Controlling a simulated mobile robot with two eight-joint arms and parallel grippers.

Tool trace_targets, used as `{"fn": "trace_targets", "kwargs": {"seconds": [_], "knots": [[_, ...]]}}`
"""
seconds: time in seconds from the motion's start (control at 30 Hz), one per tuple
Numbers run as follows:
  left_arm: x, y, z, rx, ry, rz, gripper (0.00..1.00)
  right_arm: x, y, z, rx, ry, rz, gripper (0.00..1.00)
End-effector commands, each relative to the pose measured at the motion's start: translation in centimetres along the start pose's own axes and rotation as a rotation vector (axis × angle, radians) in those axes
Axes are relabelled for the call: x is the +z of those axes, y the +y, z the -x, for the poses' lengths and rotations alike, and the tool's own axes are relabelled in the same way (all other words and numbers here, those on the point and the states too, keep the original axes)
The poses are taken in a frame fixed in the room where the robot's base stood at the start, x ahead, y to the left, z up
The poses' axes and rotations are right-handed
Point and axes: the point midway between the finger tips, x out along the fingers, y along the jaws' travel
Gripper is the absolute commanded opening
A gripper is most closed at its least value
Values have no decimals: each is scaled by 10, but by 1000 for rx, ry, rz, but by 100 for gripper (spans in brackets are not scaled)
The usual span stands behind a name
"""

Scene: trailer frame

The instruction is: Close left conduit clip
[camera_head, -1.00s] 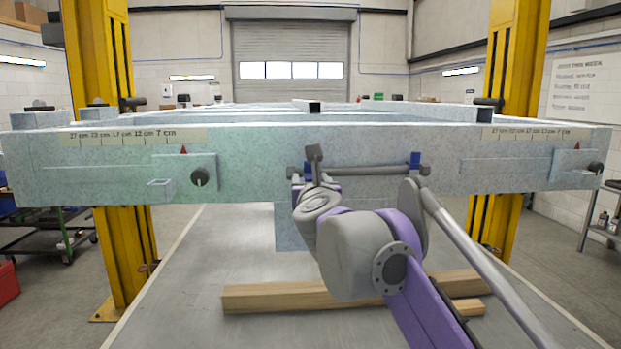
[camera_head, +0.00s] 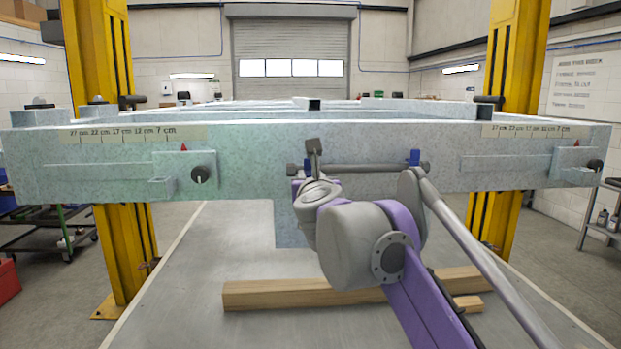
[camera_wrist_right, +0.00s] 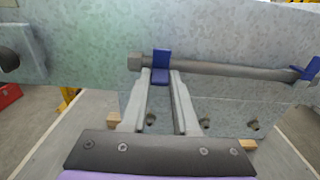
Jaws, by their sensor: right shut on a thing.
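The grey conduit (camera_head: 365,167) runs level along the front face of the pale frame beam (camera_head: 250,150). The left clip (camera_wrist_right: 161,62) is blue, with a flap standing upright at the conduit near its left end in the right wrist view. My right gripper (camera_wrist_right: 161,76) is shut on the clip's lower part, one fingertip on each side. In the head view my right wrist and hand largely hide this clip. The right clip (camera_head: 414,157) is blue, stands up at the conduit's right part, and also shows in the wrist view (camera_wrist_right: 308,70). My left gripper is not in view.
A black knob (camera_head: 203,174) sits on a plate left of the conduit. Another knob (camera_head: 595,166) is at the beam's right end. Timber (camera_head: 290,295) lies on the grey surface below. Yellow posts (camera_head: 102,80) stand at both sides.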

Motion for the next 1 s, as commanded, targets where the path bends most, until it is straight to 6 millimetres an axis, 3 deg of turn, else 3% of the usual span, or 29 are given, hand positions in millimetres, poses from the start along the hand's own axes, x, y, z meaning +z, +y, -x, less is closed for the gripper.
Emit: {"fn": "trace_targets", "kwargs": {"seconds": [0.57,1.0], "knots": [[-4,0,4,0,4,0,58,14,-2,0,-9,210,-1,0],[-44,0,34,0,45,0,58,26,-4,-1,-13,395,0,0]]}}
